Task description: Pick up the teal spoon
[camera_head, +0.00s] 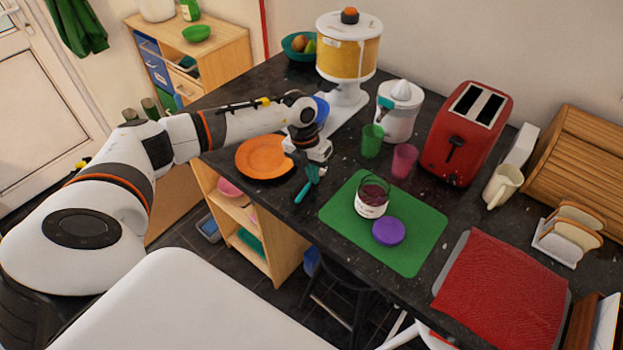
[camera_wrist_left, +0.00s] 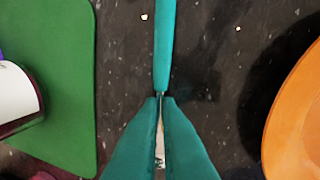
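The teal spoon (camera_wrist_left: 164,45) shows in the left wrist view as a teal handle with a thin metal neck running down between my fingers. In the head view its handle (camera_head: 300,197) points toward the counter's front edge, between the orange plate (camera_head: 262,157) and the green mat (camera_head: 412,257). My left gripper (camera_head: 313,176) points down there. Its teal fingers (camera_wrist_left: 161,100) are nearly together, with the spoon's neck between their tips. The fingers hide part of the spoon. I cannot tell whether it is clear of the counter. My right gripper is not in view.
On the mat stand a jar with dark contents (camera_head: 371,199) and a purple lid (camera_head: 388,231). Green (camera_head: 371,142) and pink (camera_head: 404,160) cups, a juicer (camera_head: 399,110) and a red toaster (camera_head: 468,133) stand behind. A red cloth (camera_head: 505,295) lies at right.

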